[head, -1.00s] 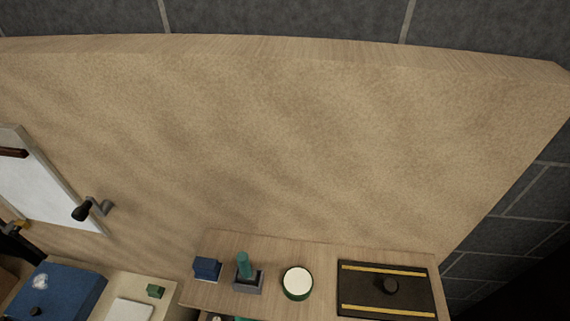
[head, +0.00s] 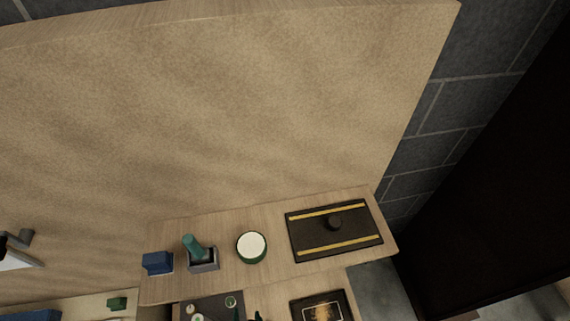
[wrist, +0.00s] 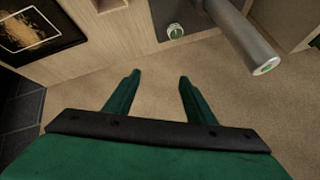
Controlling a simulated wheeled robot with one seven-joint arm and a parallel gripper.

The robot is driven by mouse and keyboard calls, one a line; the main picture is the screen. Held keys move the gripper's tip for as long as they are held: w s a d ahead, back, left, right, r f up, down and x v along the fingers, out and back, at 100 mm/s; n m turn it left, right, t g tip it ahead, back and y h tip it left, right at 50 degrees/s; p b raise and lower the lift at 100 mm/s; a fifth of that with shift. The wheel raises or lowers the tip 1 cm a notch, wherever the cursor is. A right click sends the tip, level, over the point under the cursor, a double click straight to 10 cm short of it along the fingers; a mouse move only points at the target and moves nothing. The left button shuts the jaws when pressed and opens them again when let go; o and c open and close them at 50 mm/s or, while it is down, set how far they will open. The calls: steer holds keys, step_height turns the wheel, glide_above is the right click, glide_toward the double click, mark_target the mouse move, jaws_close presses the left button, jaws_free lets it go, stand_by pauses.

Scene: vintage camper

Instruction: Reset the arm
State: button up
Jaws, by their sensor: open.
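My gripper (wrist: 156,82) shows in the wrist view, its two green fingers apart with nothing between them. Below the fingertips is a tan, carpet-like surface (wrist: 90,82). My gripper and arm cannot be clearly made out in the head view.
A wooden shelf (head: 275,205) in the head view holds a black board with yellow stripes (head: 310,238), a round white-topped green container (head: 251,247), a grey holder (head: 204,262) and a blue box (head: 157,263). In the wrist view, a grey cylinder (wrist: 243,35) is close on the right.

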steer(key=s+d+r+t+h, duration=0.1)
steer(key=d+r, duration=0.3)
steer(key=r, duration=0.6)
steer(key=s+d+r+n+t+h, duration=0.1)
steer(key=s+d+r+t, duration=0.3)
steer(key=r, duration=0.7)
steer(key=s+d+r+t, duration=0.2)
steer(key=d+r, duration=0.3)
steer(key=r, duration=0.6)
steer(key=shift+s+d+r+n+t+h, duration=0.3)
steer(key=shift+s+d+t+h, duration=0.1)
steer(key=shift+t, duration=0.3)
